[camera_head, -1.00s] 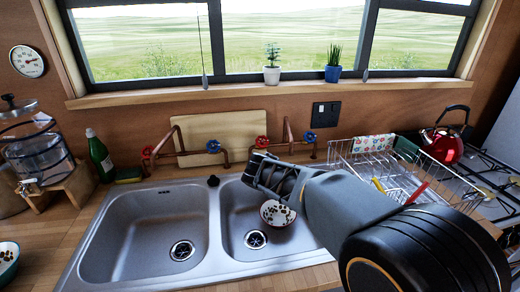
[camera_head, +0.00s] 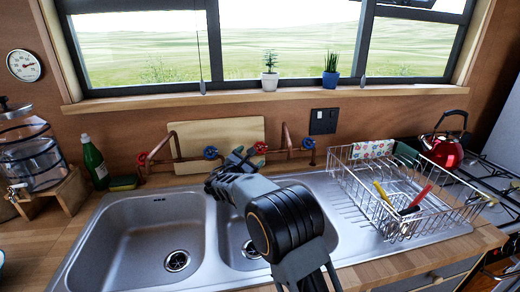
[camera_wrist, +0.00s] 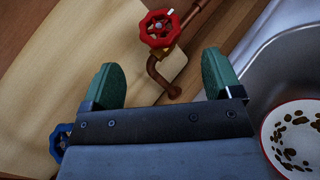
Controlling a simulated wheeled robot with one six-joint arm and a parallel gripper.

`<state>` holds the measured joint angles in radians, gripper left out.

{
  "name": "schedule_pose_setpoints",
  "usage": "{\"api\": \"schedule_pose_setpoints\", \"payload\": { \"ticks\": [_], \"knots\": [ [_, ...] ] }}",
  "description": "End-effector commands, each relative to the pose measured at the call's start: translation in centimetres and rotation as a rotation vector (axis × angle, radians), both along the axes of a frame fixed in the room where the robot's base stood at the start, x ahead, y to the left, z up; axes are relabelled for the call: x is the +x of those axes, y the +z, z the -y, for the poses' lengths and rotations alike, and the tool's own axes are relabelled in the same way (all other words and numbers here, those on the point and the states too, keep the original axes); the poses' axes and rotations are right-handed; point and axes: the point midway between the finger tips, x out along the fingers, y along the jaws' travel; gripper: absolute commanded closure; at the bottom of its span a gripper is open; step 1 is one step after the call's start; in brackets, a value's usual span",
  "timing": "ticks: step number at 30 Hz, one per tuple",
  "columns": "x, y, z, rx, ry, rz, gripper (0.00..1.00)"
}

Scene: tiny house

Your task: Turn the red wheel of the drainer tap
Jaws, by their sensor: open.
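The red wheel (camera_head: 261,147) of the tap nearer the drainer is on the copper pipe at the wall behind the sink. In the wrist view the red wheel (camera_wrist: 159,28) is whole and unblocked, just beyond my fingertips and roughly centred between them. My gripper (camera_head: 240,157) is open and empty, above the sink's back edge and a little left of the red wheel. Its two green-padded fingers (camera_wrist: 160,80) are spread apart, with a copper spout bend between them in the picture. No contact with the wheel shows.
A blue wheel (camera_head: 308,143) is to the right on the same pipework. The left tap has a blue wheel (camera_head: 210,152) and a red wheel (camera_head: 142,159). A wooden board (camera_head: 235,132) leans behind. A spotted bowl (camera_wrist: 268,135) is in the sink; a wire drainer (camera_head: 375,195) stands right.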

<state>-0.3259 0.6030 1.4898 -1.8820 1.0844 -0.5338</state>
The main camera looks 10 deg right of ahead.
Motion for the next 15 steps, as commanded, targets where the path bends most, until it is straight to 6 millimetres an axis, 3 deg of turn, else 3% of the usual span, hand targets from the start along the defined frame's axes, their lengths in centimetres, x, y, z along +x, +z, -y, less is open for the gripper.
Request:
{"api": "schedule_pose_setpoints", "payload": {
  "ticks": [6,15],
  "knots": [
    [3.2,0.1,2.6,0.002,-0.003,0.0,0.16],
    [5.8,0.0,4.7,0.002,-0.001,-0.001,0.16]
  ]
}}
